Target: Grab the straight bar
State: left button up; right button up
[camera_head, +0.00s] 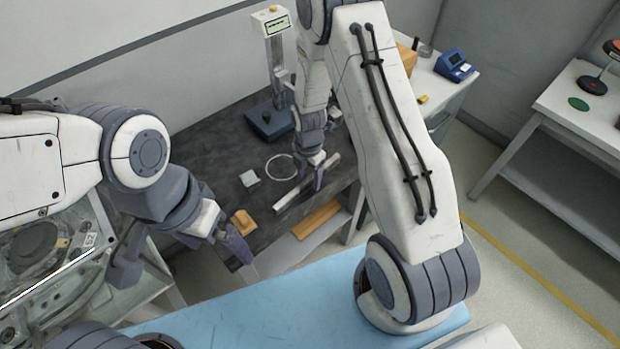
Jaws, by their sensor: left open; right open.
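The straight bar (290,198) is a pale, long piece lying slantwise on the dark tabletop (222,160) near its front edge. My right gripper (311,172) is open and over the bar's middle to far part, with its fingers covering some of the bar. I cannot tell whether the fingers touch it. My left gripper (185,252) is open and empty, in front of the table at the left, apart from the bar.
A device on a post with a dark base (268,122) stands behind. A blue device (453,65) sits on the white table at right.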

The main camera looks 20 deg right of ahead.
jog(key=shift+f, duration=0.85)
grip_shut()
jog(key=shift+w+r, duration=0.1)
dwell(0.7)
